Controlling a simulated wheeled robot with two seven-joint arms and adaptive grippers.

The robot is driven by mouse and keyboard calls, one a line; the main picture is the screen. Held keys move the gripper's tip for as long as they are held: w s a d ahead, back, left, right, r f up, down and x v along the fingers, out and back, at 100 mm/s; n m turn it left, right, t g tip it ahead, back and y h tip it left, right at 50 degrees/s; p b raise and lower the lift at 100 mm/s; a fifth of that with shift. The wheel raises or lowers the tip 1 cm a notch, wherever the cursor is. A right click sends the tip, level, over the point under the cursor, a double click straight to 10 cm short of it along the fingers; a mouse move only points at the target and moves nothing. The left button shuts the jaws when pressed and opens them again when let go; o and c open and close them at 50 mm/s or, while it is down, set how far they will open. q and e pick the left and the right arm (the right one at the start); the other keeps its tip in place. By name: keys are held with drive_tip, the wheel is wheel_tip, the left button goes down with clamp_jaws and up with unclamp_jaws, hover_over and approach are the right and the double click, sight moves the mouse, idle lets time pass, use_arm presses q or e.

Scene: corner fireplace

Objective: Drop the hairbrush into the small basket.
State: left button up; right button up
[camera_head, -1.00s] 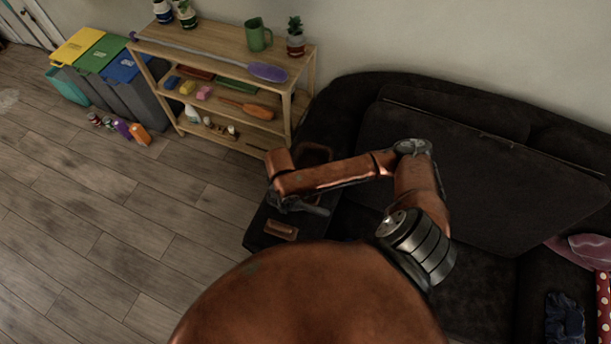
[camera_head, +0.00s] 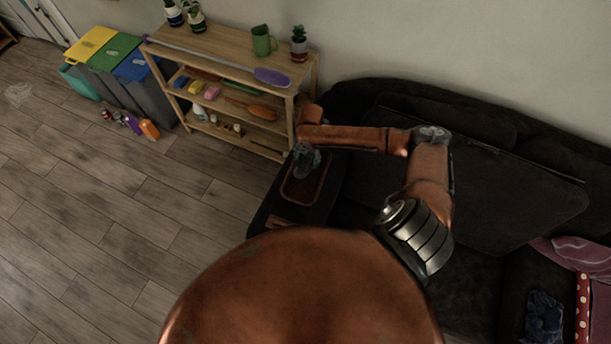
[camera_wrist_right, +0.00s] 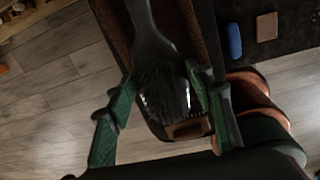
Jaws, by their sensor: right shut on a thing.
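The hairbrush (camera_wrist_right: 160,85) is dark, with a long handle and a bristled head, and fills the middle of the right wrist view. My right gripper (camera_wrist_right: 165,108) is shut on it, with a green finger on each side of the brush head. The small basket (camera_head: 300,203) is brown and shallow and rests on the dark sofa arm. In the head view my right gripper (camera_head: 307,160) is over the far part of this basket. The basket also shows behind the brush in the wrist view (camera_wrist_right: 116,32). My left gripper is not in view.
A wooden shelf (camera_head: 222,47) with plants, a green mug and cleaning things stands beyond the sofa arm. The dark sofa (camera_head: 485,180) fills the right. Colored bins (camera_head: 115,60) stand at the far left. Wooden floor (camera_head: 100,220) is open at left.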

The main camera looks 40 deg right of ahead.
drive_tip(key=shift+w+d+r+n, duration=0.1)
drive_tip(key=shift+d+r+n, duration=0.05)
drive_tip(key=shift+d+n, duration=0.25)
drive_tip(key=shift+w+d+r+n, duration=0.1)
drive_tip(key=shift+d+r+n, duration=0.05)
drive_tip(key=shift+d+n, duration=0.2)
drive_tip(key=shift+d, duration=0.15)
drive_tip(key=shift+f, duration=0.15)
wheel_tip(320, 180, down, 6)
drive_tip(key=b, duration=0.6)
drive_tip(key=shift+d, duration=0.1)
drive_tip(key=o, duration=1.3)
drive_tip(key=shift+c, duration=0.2)
